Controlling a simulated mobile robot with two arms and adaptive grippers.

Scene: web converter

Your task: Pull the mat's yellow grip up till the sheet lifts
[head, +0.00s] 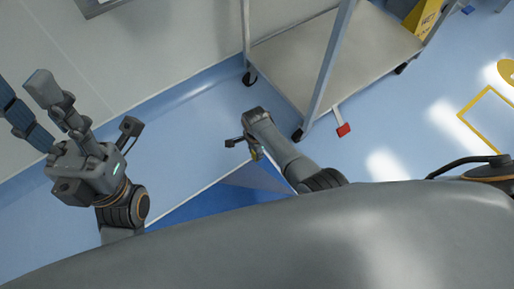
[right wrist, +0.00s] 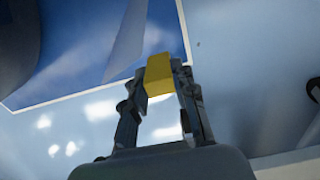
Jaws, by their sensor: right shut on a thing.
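The blue mat (head: 190,208) lies on the floor in front of my body, and its near part is hidden by my body. One part of its sheet (head: 258,178) stands up as a paler slanted flap below my right gripper (head: 254,152). In the right wrist view the yellow grip (right wrist: 158,75) sits between the two fingers of my right gripper (right wrist: 160,80), which is shut on it. The flap (right wrist: 127,45) also shows there, beside the grip. My left gripper (head: 22,92) is at the left, fingers apart and empty, away from the mat.
A grey wheeled cart (head: 335,55) stands beyond my right arm, its near leg and castor close to that arm. A red pedal (head: 343,129) sticks out at its base. A yellow box (head: 424,18) is at the top right. The wall (head: 120,60) runs along the left.

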